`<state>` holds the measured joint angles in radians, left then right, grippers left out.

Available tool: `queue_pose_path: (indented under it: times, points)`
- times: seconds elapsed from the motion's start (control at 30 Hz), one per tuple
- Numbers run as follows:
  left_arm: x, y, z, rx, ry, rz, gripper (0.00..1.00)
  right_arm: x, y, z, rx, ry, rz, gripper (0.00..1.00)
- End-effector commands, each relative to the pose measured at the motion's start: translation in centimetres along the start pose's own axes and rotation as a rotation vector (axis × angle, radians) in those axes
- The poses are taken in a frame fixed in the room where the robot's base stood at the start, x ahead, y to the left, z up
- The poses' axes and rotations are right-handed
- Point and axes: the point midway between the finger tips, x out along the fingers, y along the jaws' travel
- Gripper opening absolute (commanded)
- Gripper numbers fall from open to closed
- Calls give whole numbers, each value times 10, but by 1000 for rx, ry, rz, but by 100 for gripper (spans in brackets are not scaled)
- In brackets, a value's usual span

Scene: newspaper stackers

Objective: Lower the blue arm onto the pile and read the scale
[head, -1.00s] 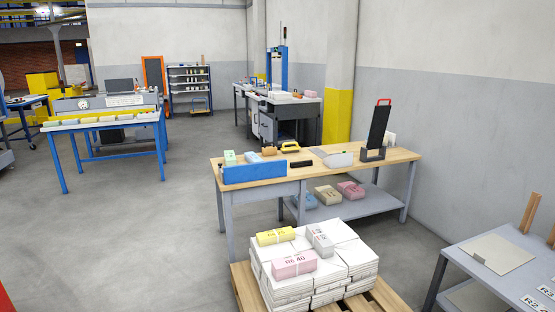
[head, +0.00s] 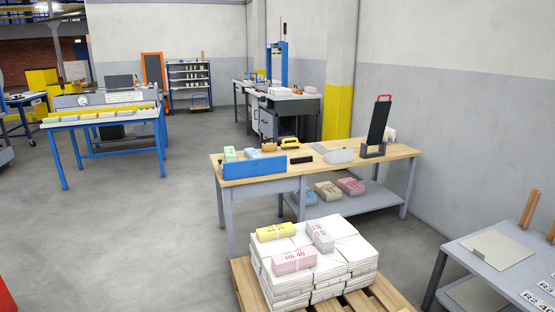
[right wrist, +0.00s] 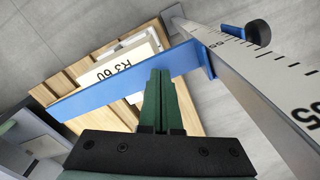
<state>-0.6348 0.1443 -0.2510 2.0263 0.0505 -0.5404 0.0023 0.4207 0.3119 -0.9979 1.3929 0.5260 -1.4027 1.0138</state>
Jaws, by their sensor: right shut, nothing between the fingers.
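In the right wrist view, the blue arm (right wrist: 100,91) runs as a flat bar from the left toward the upper right, up to a pale scale column (right wrist: 265,90) with black marks and numbers. The pile (right wrist: 140,54), pale with a label reading R3 60, shows beyond the bar and is partly covered by it. I cannot tell whether the bar touches the pile. My right gripper (right wrist: 161,72) is shut and empty, its green fingertips overlapping the bar's near edge in the picture; contact is unclear. My left gripper is in no view.
Wooden slats (right wrist: 52,84) lie around the pile. A black knob (right wrist: 258,32) is on the column's far side. In the head view, a pallet (head: 247,283) with stacked white bundles stands before a wooden-topped bench (head: 300,184). Open floor (head: 130,235) lies to the left.

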Motion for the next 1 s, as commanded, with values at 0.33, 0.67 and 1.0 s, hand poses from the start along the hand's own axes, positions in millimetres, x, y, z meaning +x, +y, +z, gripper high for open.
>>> queue_pose_path:
  times: [0.33,0.67,1.0]
  points:
    - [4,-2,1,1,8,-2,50,14,0,0,-1,-1,-1,0]
    - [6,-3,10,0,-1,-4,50,26,0,0,0,0,0,0]
    - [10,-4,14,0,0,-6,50,38,0,0,1,0,1,0]
